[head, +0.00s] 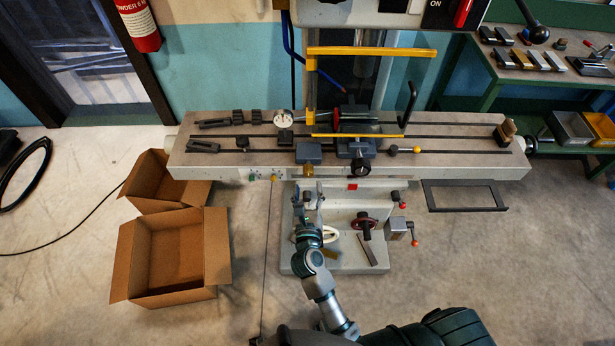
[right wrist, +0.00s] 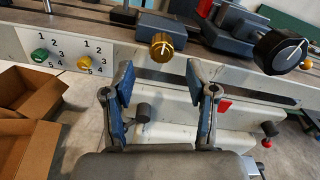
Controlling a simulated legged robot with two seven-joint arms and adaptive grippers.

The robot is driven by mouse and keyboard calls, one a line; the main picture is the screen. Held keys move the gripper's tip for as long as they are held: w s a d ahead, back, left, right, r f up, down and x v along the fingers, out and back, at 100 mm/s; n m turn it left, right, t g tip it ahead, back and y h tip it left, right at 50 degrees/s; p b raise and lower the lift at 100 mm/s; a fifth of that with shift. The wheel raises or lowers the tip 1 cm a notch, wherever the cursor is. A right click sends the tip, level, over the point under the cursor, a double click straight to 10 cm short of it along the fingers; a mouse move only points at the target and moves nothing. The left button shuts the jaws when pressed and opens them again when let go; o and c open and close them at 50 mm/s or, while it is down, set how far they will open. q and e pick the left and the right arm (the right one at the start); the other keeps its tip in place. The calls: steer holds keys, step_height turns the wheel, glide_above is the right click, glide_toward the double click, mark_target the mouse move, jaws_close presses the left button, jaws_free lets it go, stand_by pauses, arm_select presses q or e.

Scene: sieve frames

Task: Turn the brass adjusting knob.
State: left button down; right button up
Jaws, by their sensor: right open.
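The brass adjusting knob (right wrist: 162,46) is round with a pale pointer line, on the front of the machine table. In the head view the knob (head: 308,170) sits just under a blue-grey block. My right gripper (right wrist: 160,84) is open and empty, its two blue-padded fingers spread. In the right wrist view the knob appears beyond the fingertips, roughly centred in the gap, with no contact visible. In the head view my right gripper (head: 309,192) is below the knob, in front of the machine. My left gripper is not in view.
A black knob (right wrist: 280,51) is to the right of the brass one. Green (right wrist: 39,54) and yellow (right wrist: 84,63) knobs with numbers are to the left. Cardboard boxes (head: 128,262) stand on the floor at left.

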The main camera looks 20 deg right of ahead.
steer(key=v, duration=0.5)
steer(key=shift+s+a, duration=0.15)
steer(key=shift+s, duration=0.2)
steer(key=s+a+f+n+g+y, duration=0.2)
steer(key=f+n+y, duration=0.1)
steer(key=f+n, duration=0.65)
steer(key=s+a+f+n+g+y, duration=0.2)
steer(key=s+a+f+n+y, duration=0.15)
steer(key=f+n, duration=0.6)
steer(key=s+a+f+n+g+y, duration=0.15)
steer(key=f+n+y, duration=0.25)
steer(key=f+n, duration=0.55)
steer(key=s+d+f+n+g+h, duration=0.2)
steer(key=s+d+f+n+g, duration=0.3)
steer(key=s+d+f, duration=0.3)
steer(key=s+d+f+n+g+h, duration=0.3)
steer(key=s+d+f+n+g, duration=0.2)
steer(key=s+f, duration=0.8)
steer(key=d+f, duration=0.1)
steer(key=d, duration=0.2)
steer(key=shift+s+d, duration=0.2)
steer(key=shift+s, duration=0.05)
